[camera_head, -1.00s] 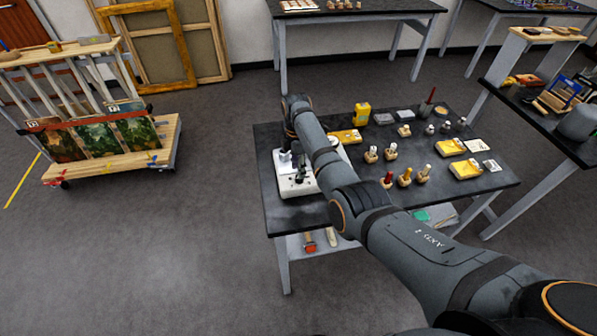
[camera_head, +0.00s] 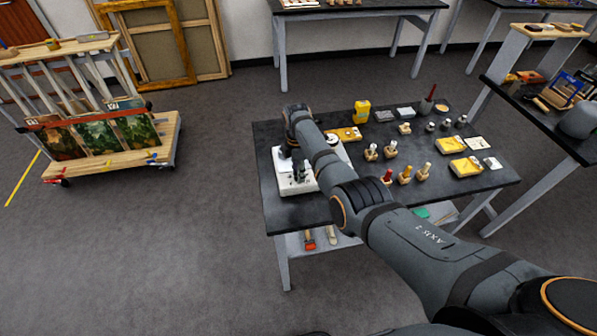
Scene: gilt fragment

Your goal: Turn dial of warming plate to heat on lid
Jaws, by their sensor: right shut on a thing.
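The white warming plate (camera_head: 288,186) sits at the left end of the dark worktable (camera_head: 278,213). Its right and far parts are largely covered by my right arm. My right gripper (camera_head: 299,173) points down over the plate, small and dark in the head view. It is shut on what appears to be the dial, which the fingers hide. I cannot make out the dial's setting or any "lid" marking. My left gripper is not in view.
Small bottles in wooden holders (camera_head: 372,152), yellow trays (camera_head: 466,166) and a yellow container (camera_head: 362,112) stand right of my arm. A cart with pictures (camera_head: 160,140) stands left. Floor between cart and table is clear.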

